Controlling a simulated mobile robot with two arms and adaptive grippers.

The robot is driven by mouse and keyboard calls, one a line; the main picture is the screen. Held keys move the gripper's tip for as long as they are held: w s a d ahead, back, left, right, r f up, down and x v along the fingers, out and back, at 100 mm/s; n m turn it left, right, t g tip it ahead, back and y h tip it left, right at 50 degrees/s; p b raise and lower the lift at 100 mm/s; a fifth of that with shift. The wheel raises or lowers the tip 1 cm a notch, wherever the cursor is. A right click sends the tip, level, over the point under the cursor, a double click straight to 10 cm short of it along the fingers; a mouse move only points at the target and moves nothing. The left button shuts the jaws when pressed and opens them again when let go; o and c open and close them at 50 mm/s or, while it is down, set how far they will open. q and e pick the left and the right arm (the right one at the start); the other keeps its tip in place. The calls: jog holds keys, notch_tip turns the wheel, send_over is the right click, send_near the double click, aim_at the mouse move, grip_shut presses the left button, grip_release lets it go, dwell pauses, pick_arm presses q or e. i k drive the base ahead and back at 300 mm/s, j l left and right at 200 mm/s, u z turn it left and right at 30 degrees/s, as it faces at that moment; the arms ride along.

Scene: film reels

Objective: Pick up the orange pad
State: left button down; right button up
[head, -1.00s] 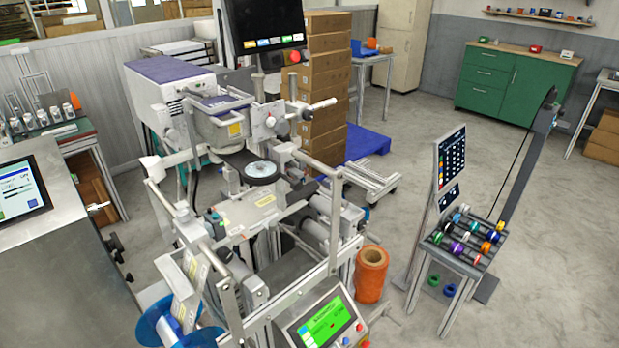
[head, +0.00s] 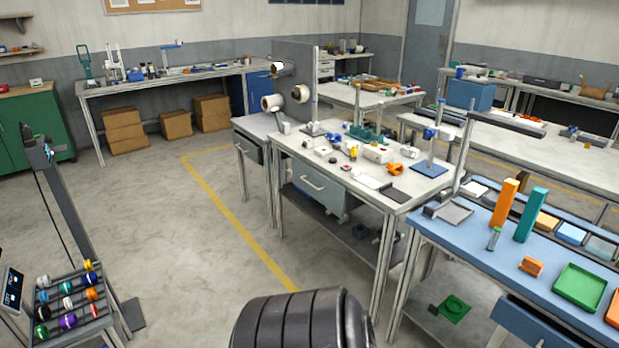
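Several orange things show on the blue-topped bench (head: 462,232) at the right of the head view. A small orange block (head: 531,266) lies on its front part. A flat light-orange pad (head: 546,222) lies in the row along the back. A tall orange upright piece (head: 505,203) stands beside a teal one (head: 531,215). An orange edge (head: 612,310) is cut off at the right border. I cannot tell for certain which is the orange pad. Neither of my grippers is in view.
A grey worktable (head: 345,190) with tools stands left of the blue bench. A green tray (head: 580,288) lies on the bench. A spool rack (head: 75,305) stands at lower left. The floor (head: 190,250) between rack and worktable is clear.

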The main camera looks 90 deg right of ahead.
aim_at(533, 266)
jog(key=z, duration=4.2)
jog(key=u, duration=4)
jog(key=z, duration=3.55)
